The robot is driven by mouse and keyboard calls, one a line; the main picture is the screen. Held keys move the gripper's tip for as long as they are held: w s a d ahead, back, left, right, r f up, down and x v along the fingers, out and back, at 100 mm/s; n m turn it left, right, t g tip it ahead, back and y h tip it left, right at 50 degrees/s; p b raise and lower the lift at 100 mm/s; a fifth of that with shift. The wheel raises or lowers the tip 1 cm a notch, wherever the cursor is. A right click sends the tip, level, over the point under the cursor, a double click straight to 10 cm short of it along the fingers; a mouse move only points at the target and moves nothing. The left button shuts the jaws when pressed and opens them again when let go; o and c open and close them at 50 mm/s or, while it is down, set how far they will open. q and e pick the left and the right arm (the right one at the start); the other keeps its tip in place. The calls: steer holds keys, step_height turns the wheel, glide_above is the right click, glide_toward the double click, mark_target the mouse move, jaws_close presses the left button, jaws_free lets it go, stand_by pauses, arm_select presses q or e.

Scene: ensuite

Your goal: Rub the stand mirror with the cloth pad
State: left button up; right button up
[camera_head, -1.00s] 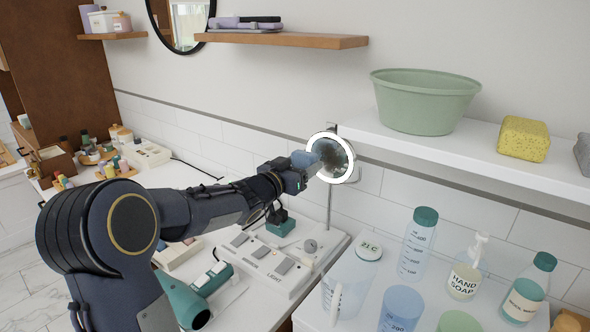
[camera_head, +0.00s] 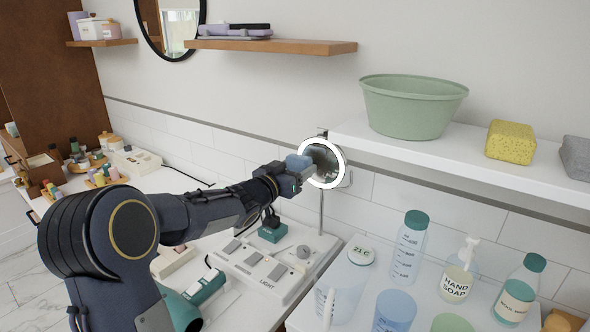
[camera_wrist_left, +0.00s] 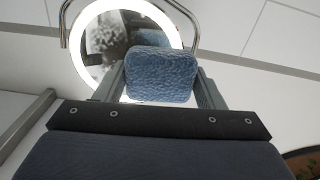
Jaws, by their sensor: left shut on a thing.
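The stand mirror (camera_head: 326,160) is a small round mirror with a lit white ring, on a thin post at the back of the counter. It also fills the top of the left wrist view (camera_wrist_left: 95,45), where grey smudged patches show on its glass. My left gripper (camera_head: 296,172) is shut on the blue cloth pad (camera_wrist_left: 160,74), which also shows in the head view (camera_head: 298,162). The pad is right at the left side of the mirror and overlaps its lower part in the wrist view. I cannot tell whether it touches the glass. My right gripper is not in view.
A switch panel (camera_head: 262,270) lies below the mirror. A white shelf (camera_head: 465,145) with a green basin (camera_head: 412,105) and yellow sponge (camera_head: 511,142) is to the right. Bottles and a soap dispenser (camera_head: 457,280) stand at lower right. A wooden shelf (camera_head: 290,46) hangs above.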

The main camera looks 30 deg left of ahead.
arm_select(q)
steer(key=shift+w+d, duration=0.1)
steer(key=shift+w, duration=0.75)
